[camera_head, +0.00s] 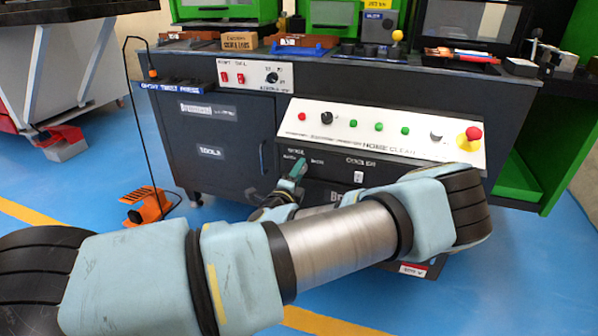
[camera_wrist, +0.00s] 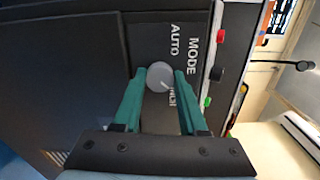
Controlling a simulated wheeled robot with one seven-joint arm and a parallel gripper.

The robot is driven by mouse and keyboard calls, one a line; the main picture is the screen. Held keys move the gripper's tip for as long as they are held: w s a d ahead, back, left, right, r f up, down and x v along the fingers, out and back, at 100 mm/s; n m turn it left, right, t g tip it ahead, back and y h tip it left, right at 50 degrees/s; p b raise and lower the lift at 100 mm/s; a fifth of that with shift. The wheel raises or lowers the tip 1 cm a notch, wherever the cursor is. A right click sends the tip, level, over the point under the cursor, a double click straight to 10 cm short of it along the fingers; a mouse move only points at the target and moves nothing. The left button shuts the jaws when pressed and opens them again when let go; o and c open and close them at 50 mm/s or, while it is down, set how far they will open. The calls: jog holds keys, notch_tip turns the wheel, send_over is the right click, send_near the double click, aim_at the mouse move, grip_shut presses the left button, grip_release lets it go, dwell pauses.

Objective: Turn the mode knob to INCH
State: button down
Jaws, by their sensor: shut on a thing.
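The grey round mode knob (camera_wrist: 159,76) sits on the dark panel, with the words MODE and AUTO above it and INCH at its lower right, partly covered by a finger. A thin pale line on the knob points to the lower right, toward INCH. My gripper (camera_head: 297,170) is at the front panel of the bender in the head view, where it hides the knob. In the wrist view its two teal fingers stand on either side of the knob and are shut on it.
Just above is a white sloped control panel (camera_head: 380,134) with a black knob, green buttons and a red emergency stop (camera_head: 473,133). A dark cabinet (camera_head: 215,145) stands to the left. An orange foot pedal (camera_head: 147,203) is on the blue floor.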

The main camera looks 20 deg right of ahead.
dwell(0.4)
jog(key=shift+c, duration=2.3)
grip_release()
jog(key=v, duration=1.1)
jog(key=shift+p, duration=0.35)
